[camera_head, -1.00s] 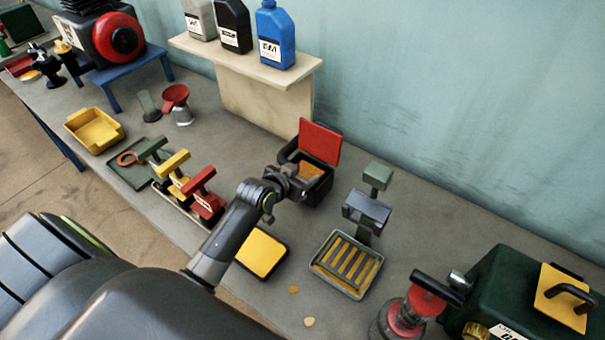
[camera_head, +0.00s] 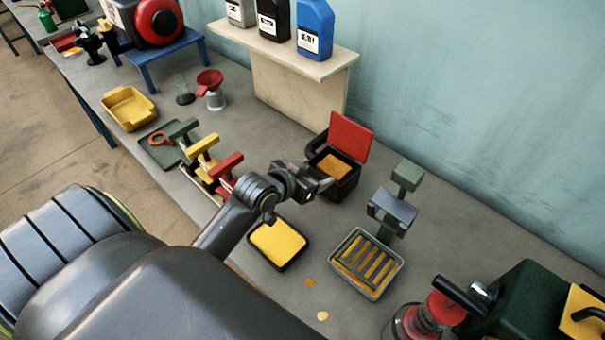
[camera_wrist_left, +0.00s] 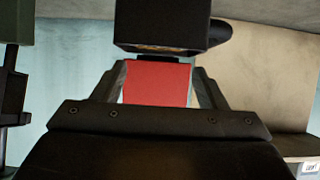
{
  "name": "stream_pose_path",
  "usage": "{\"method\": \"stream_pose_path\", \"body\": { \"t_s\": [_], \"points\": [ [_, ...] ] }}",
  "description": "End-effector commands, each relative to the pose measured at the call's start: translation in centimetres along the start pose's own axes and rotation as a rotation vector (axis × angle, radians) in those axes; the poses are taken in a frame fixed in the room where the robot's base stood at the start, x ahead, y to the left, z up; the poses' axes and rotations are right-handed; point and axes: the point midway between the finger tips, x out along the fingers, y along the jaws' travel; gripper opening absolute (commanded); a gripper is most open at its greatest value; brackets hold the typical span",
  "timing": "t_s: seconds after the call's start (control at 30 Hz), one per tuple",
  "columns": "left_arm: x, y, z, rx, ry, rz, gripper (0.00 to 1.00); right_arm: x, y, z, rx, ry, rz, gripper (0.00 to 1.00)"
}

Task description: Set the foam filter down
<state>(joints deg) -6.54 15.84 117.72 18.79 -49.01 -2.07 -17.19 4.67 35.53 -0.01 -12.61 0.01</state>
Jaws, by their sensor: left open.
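A flat yellow pad (camera_head: 279,241) lies in a shallow black tray (camera_head: 262,261) on the bench, below my left gripper in the head view. An open black box (camera_head: 345,187) with a raised red lid (camera_head: 351,136) holds an orange-yellow piece (camera_head: 334,165). I cannot tell which of these is the foam filter. My left gripper (camera_head: 328,184) is open at the near side of the box, with nothing seen held. In the left wrist view the red lid (camera_wrist_left: 157,83) shows between its fingers, with the black box (camera_wrist_left: 160,28) above. My right gripper is not in view.
A grey tray with slats (camera_head: 397,266) and a stand (camera_head: 394,209) are right of the box. Red, yellow and green handled tools (camera_head: 202,147) stand left of my arm. A shelf (camera_head: 302,88) with bottles is behind. A red-topped jar (camera_head: 440,308) is at front right.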

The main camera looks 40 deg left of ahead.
Motion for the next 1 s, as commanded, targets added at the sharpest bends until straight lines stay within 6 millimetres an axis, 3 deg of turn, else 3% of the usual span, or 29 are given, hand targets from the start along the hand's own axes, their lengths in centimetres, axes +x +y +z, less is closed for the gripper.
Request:
{"method": "stream_pose_path", "body": {
  "t_s": [0.13,0.33,1.0],
  "points": [
    [-2.3,0.0,0.1,0.003,0.0,0.0,0.66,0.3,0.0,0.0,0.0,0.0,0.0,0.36],
    [-4.0,0.0,0.0,0.001,0.0,0.001,0.66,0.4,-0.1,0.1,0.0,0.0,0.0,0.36],
    [-4.4,0.0,0.0,0.0,0.0,0.001,0.66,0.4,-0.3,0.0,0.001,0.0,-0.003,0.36]
  ]
}}
